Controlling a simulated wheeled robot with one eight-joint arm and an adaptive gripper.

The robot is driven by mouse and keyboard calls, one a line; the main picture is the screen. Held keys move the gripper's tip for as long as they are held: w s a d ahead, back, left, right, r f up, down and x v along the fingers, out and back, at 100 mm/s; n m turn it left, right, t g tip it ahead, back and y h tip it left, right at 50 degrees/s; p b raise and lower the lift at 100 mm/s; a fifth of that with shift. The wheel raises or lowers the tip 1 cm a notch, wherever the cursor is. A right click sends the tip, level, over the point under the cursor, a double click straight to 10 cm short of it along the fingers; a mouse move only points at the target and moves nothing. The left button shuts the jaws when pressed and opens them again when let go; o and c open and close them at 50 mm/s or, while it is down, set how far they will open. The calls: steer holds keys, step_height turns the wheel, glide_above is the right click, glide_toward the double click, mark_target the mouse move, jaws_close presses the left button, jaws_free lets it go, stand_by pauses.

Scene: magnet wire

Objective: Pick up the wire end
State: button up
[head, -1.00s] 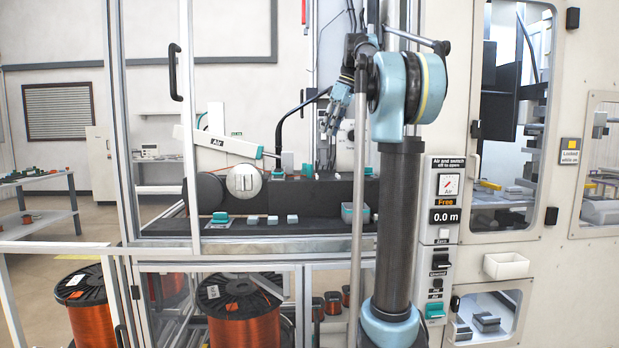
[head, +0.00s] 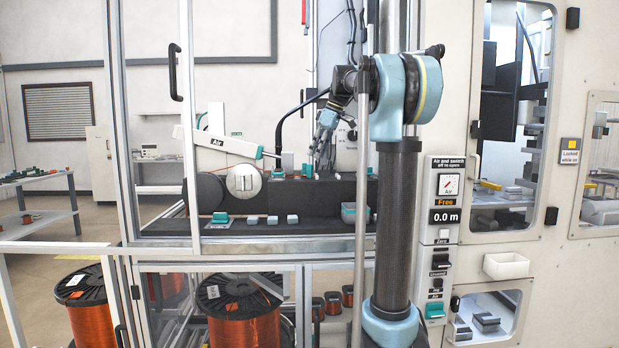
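My gripper (head: 318,153) hangs down inside the machine's glazed enclosure, just above the black bench. Its fingers look slightly apart, and I see nothing held between them. The arm slopes down to a teal tip close to small blocks on the bench. The wire's end is too small to make out with certainty; a small orange spot shows by the blocks below my gripper.
A round metal wheel (head: 244,181) sits left of the black bench (head: 310,193). A grey-teal bin (head: 349,214) and small white blocks stand on the lower ledge. Frame posts and a glazed door with a handle (head: 175,72) border the opening. Copper spools (head: 240,320) stand below.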

mark_target(310, 171)
steer(key=shift+x, duration=3.15)
steer(key=shift+s+a, duration=0.15)
steer(key=shift+s, duration=0.05)
jaws_close()
